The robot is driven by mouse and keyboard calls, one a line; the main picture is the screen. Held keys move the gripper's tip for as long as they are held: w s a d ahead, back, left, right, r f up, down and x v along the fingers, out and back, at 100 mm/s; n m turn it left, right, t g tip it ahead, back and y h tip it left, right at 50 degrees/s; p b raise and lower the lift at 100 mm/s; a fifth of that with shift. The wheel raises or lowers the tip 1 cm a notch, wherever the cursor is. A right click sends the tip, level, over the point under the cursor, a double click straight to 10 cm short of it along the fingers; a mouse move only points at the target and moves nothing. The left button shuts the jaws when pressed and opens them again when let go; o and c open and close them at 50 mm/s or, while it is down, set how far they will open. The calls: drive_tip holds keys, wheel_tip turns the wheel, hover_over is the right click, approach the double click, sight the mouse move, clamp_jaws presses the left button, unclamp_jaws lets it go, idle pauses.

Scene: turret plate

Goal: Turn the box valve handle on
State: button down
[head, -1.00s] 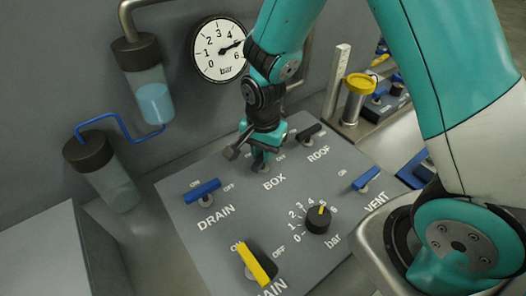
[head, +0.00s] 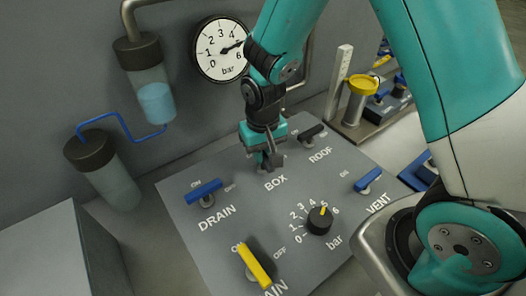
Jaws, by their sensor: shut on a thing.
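The BOX valve (head: 275,183), marked by its white label, is at the back middle of the tilted grey turret plate (head: 225,240). My gripper (head: 267,157) reaches down from above and is shut on the box valve handle, right above the label. The jaws and wrist hide most of the handle, so its exact angle is hard to tell. A dark grey piece shows at the jaws' right side; I cannot tell if it is a finger or the handle's end. The ON and OFF marks around this valve are mostly covered.
A blue drain handle (head: 204,192) is left, a black roof handle (head: 311,134) close on the right, a blue vent handle (head: 367,180) farther right. A yellow handle (head: 254,264) and black pressure knob (head: 319,220) are nearer. A gauge (head: 221,49) hangs behind.

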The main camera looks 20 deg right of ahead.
drive_tip(key=shift+n, duration=1.1)
drive_tip(key=c, duration=1)
unclamp_jaws()
drive_tip(key=shift+c, duration=0.2)
drive_tip(key=shift+r, duration=0.15)
wheel_tip(320, 180, up, 17)
drive_tip(key=b, duration=0.2)
drive_tip(key=shift+r, duration=0.1)
drive_tip(key=s+a+r+n+y, duration=0.1)
drive_tip(key=s+a+n+y, duration=0.1)
drive_tip(key=s, duration=0.7)
drive_tip(key=s+a+r+n+y, duration=0.1)
drive_tip(key=s+a+n+y, duration=0.1)
drive_tip(key=s, duration=0.6)
drive_tip(key=shift+s+a+n, duration=0.3)
drive_tip(key=shift+s+n, duration=0.1)
drive_tip(key=shift+n, duration=0.1)
